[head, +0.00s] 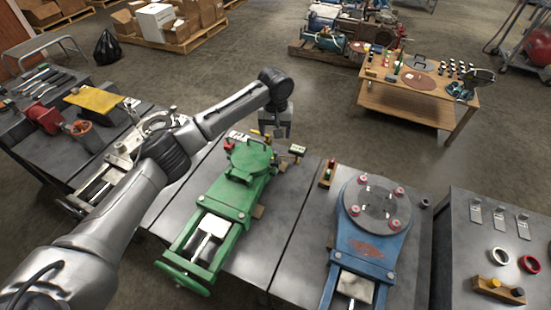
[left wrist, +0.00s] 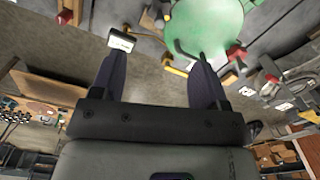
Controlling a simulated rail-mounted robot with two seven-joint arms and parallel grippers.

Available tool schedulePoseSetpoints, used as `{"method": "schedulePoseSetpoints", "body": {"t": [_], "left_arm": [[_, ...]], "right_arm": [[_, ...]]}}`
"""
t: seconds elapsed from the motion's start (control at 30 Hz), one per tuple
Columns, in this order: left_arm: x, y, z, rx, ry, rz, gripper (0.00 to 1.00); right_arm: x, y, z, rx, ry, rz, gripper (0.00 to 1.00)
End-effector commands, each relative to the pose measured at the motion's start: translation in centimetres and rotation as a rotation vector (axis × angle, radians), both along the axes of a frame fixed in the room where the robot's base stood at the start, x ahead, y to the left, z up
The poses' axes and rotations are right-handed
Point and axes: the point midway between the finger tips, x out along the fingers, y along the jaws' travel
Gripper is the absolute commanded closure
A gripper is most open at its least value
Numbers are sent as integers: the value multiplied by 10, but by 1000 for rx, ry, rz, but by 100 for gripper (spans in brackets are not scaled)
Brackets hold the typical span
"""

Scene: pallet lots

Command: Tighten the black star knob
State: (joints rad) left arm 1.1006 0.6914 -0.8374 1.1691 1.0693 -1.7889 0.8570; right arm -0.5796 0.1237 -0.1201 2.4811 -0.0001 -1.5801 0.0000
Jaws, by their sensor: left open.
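I cannot clearly make out the black star knob in either view. A green machine fixture (head: 232,195) with a round plate on top lies on the middle grey bench. In the left wrist view its green disc (left wrist: 215,22) shows at the top. My left gripper (head: 277,130) hangs just beyond the fixture's far end, pointing down. In the left wrist view my left gripper (left wrist: 157,58) is open, with nothing between its two dark fingers. A small block with a pale face (head: 297,150) stands to the right of the gripper. My right gripper is not in view.
A blue fixture (head: 370,245) with a round plate lies on the bench to the right. Red clamp parts (head: 229,145) stand beside the green disc. A wooden table (head: 425,92) with small parts stands at the back right.

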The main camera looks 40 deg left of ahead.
Motion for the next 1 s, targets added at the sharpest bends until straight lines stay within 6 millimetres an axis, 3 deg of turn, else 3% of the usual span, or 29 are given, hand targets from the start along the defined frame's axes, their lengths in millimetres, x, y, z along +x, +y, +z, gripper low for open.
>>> {"method": "schedulePoseSetpoints", "body": {"t": [0.6, 1.0], "left_arm": [[0, 0, -106, 2, 0, 3, 32], [0, 0, -133, 1, -2, 2, 32]], "right_arm": [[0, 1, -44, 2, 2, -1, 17], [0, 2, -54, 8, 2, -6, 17]]}}
